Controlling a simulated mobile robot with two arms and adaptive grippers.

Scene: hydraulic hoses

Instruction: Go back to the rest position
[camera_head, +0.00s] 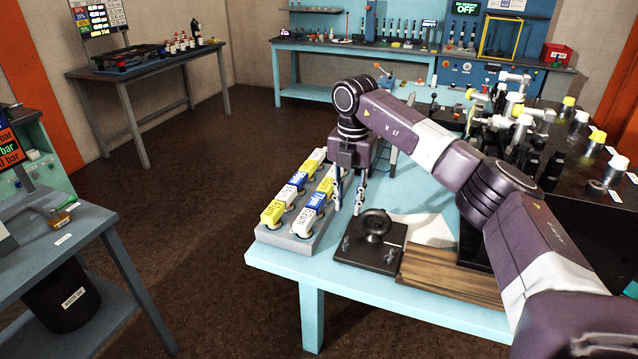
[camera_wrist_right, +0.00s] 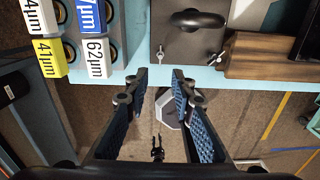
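My right gripper (camera_head: 349,205) hangs from the purple and white arm, over the left part of the light-blue table (camera_head: 265,263). In the right wrist view its two blue-padded fingers (camera_wrist_right: 158,88) stand apart with nothing between them. It is open and empty, beside the grey rack (camera_head: 307,246) and behind the black plate with the round knob (camera_head: 375,226). My left gripper does not show in the head view.
The rack holds several labelled filter cartridges (camera_head: 273,214), yellow, white and blue. A stack of brown wood (camera_head: 440,277) lies near the front edge. A black block with several fittings (camera_head: 570,200) fills the table's right side. Open floor (camera_head: 190,200) lies left.

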